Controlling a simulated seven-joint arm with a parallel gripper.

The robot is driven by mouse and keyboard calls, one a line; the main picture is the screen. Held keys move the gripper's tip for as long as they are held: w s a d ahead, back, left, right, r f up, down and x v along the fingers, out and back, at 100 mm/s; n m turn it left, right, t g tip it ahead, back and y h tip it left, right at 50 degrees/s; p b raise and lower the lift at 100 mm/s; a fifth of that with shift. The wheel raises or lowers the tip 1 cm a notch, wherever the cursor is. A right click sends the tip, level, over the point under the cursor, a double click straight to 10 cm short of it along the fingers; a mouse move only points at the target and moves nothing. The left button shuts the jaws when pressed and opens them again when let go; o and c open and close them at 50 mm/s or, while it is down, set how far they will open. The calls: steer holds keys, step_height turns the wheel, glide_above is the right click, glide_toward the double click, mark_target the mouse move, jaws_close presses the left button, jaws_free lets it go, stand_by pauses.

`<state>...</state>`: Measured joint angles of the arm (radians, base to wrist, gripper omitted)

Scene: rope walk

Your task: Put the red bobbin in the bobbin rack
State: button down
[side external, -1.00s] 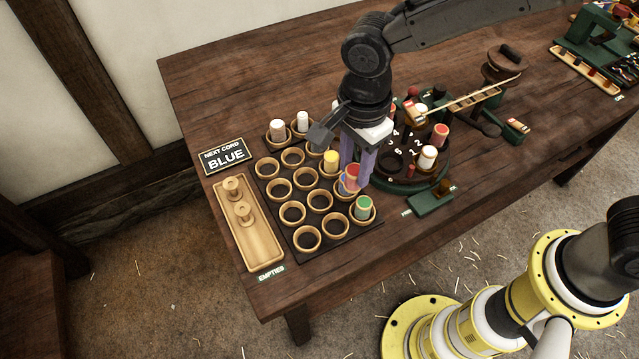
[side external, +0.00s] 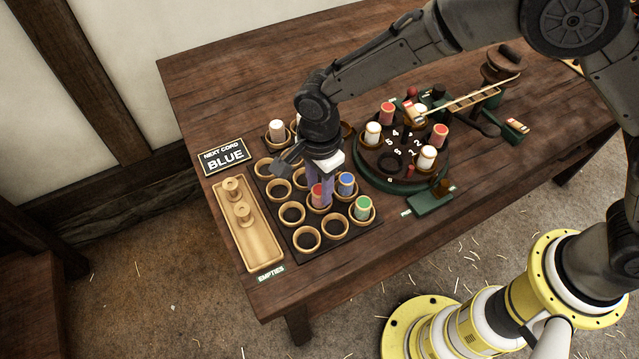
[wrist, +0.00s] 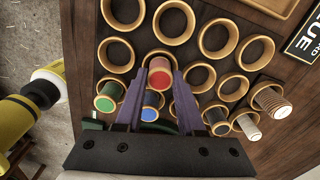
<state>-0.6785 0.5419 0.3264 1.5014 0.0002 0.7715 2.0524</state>
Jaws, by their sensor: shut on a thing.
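The red bobbin (side external: 318,196) is between the fingers of my gripper (side external: 320,188), which is shut on it. The bobbin rack (side external: 338,246) is a dark board with rows of round wooden cups. The red bobbin is at a cup in the column beside the blue bobbin (side external: 346,183). In the wrist view the red bobbin's top (wrist: 160,79) shows between the fingers, with a cup rim around its far side. I cannot tell whether it rests on the cup's floor. The blue and green (side external: 362,208) bobbins stand in neighbouring cups.
A wooden tray (side external: 262,249) with empty spools lies left of the rack. A round numbered stand (side external: 391,165) with red and white bobbins is to the right. Several rack cups are empty.

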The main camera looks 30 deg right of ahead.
mark_target(320, 190)
steer(key=shift+f, duration=0.1)
steer(key=c, duration=0.5)
jaws_free()
step_height(320, 190, up, 12)
steer(key=shift+r, duration=0.15)
